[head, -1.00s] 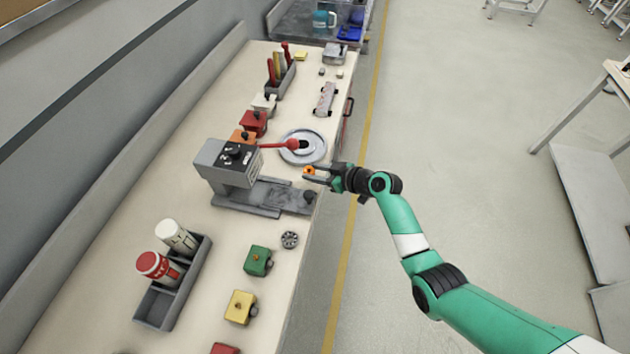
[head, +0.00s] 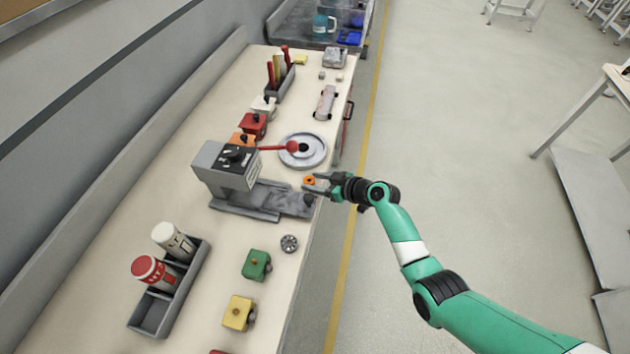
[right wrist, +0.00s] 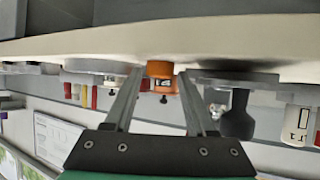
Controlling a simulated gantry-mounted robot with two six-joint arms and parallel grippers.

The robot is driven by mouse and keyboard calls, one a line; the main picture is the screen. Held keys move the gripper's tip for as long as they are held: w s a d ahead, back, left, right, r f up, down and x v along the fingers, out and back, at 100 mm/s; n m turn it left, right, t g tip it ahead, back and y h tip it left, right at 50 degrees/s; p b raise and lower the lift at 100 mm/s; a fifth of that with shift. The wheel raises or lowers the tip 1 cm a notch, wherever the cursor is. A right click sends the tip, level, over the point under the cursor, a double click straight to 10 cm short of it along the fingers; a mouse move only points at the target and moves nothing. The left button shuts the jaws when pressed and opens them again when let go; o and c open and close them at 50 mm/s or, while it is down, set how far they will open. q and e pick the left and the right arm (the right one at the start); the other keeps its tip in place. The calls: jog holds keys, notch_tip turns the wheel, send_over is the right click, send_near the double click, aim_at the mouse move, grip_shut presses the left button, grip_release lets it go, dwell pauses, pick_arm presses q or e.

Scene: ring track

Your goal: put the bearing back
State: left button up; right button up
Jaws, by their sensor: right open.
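A small orange ring-shaped part (head: 309,180) lies at the front edge of the bench. In the right wrist view the orange ring (right wrist: 160,68) is between the spread fingertips, against the pale bench surface. My right gripper (head: 314,183) is open around it, reaching in from the right; it also shows in the right wrist view (right wrist: 161,80). Finger contact is not clear. A silver round part with dark openings (head: 289,243) lies nearer me on the bench. I cannot tell for sure which of these two is the bearing. My left gripper is out of view.
A grey press (head: 226,165) with a red-knobbed lever stands left of the gripper. A round metal plate (head: 318,159) lies behind it. Green (head: 256,264) and yellow (head: 238,312) blocks and a bottle tray (head: 152,316) stand nearer me. The floor right of the bench is open.

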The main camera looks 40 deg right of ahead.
jog(key=p+v, duration=1)
jog(key=v, duration=0.2)
jog(key=shift+p, duration=0.35)
